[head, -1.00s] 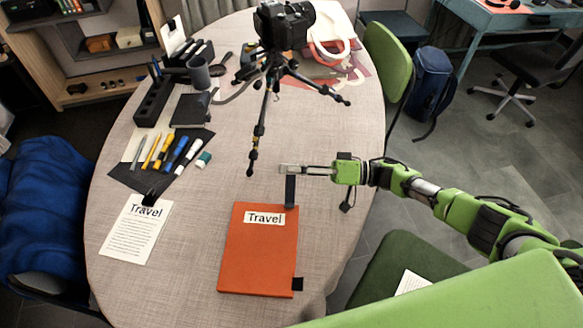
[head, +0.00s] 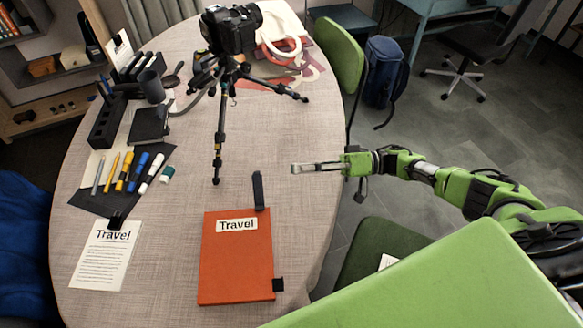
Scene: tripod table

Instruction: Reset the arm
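My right arm comes in from the right edge. My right gripper (head: 294,168) points left above the right side of the table (head: 305,225), right of the tripod's feet and apart from them. A black strip (head: 259,191) stands just below and left of the fingertips, at the top of an orange folder (head: 237,262) labelled Travel. My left gripper is not in view.
A black camera (head: 231,28) on a tripod (head: 222,110) stands at the table's back middle.

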